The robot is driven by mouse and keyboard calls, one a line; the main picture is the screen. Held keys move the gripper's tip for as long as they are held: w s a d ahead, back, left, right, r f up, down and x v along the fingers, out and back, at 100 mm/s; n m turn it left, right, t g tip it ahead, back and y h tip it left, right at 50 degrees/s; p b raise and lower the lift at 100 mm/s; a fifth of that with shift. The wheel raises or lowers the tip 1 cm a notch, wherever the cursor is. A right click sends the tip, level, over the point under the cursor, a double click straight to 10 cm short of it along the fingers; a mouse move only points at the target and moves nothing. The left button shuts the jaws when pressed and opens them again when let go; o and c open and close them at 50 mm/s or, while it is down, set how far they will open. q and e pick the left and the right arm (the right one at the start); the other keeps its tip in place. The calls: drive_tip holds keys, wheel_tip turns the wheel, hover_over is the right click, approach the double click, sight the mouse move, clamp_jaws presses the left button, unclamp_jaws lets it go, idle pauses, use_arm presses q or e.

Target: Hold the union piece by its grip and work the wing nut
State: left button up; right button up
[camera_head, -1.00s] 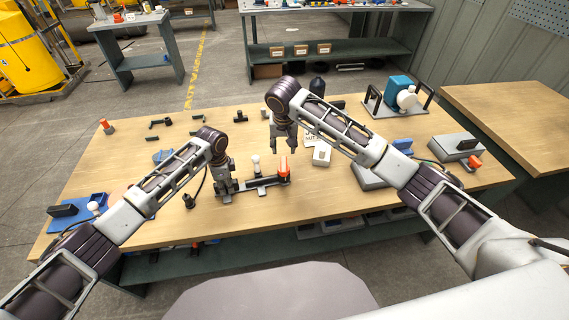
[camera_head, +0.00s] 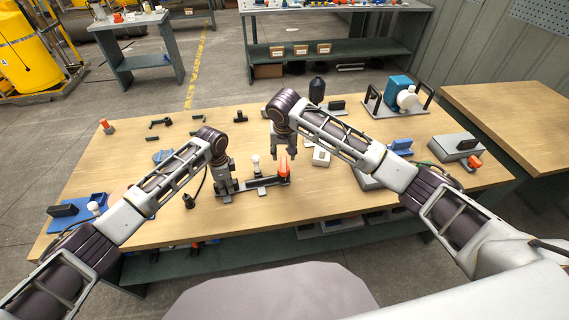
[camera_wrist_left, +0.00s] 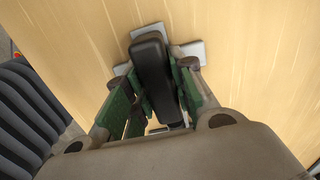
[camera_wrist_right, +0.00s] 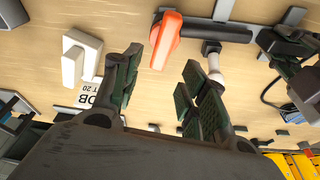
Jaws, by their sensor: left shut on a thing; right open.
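The union piece is a dark horizontal pipe (camera_head: 265,183) on a grey stand near the middle of the bench; it also shows in the right wrist view (camera_wrist_right: 215,31). Its black grip (camera_wrist_left: 152,60) stands between the green pads of my left gripper (camera_wrist_left: 160,85), which is shut on it. The orange wing nut (camera_head: 283,170) is at the pipe's right end. My right gripper (camera_head: 285,154) is open just above and behind it. In the right wrist view the wing nut (camera_wrist_right: 165,40) lies beyond the open fingertips (camera_wrist_right: 162,65), roughly between them; contact cannot be told.
A white-topped post (camera_head: 255,162) stands beside the pipe, close to one right finger in the right wrist view (camera_wrist_right: 215,68). A light grey block (camera_head: 321,157) is to the right. A dark bottle (camera_head: 317,88) stands behind. The front middle of the bench is clear.

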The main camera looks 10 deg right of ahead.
sight(284, 164)
drive_tip(key=shift+f, duration=3.15)
drive_tip(key=shift+f, duration=0.1)
clamp_jaws()
